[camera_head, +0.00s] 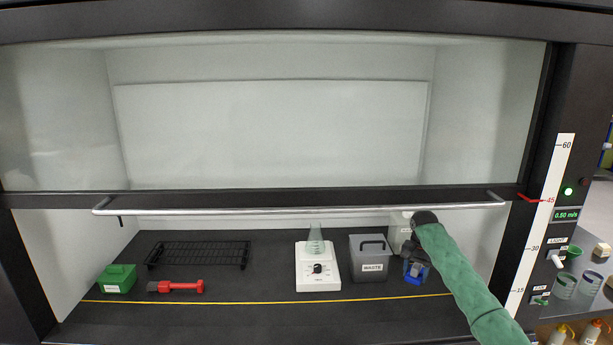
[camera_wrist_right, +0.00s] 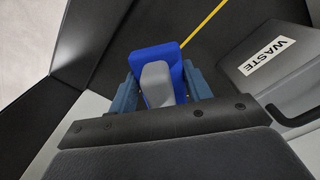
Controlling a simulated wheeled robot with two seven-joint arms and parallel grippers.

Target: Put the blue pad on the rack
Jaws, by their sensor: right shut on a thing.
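The blue pad (camera_head: 414,276) is at the right end of the hood's work surface, partly hidden by my gripper. In the right wrist view the blue pad (camera_wrist_right: 148,57) has a grey raised part and sits between my fingers. My right gripper (camera_wrist_right: 168,85) is shut on it; it also shows in the head view (camera_head: 416,264). I cannot tell whether the pad touches the surface. The rack (camera_head: 198,255), a low black wire frame, stands empty at the back left, far from my right gripper. My left gripper is not in view.
A grey WASTE bin (camera_head: 368,262) stands just left of my right gripper. A white stirrer (camera_head: 318,272) carries a glass flask (camera_head: 316,240). A green box (camera_head: 118,279) and a red-handled tool (camera_head: 180,287) lie near the rack. The sash handle (camera_head: 300,211) crosses above.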

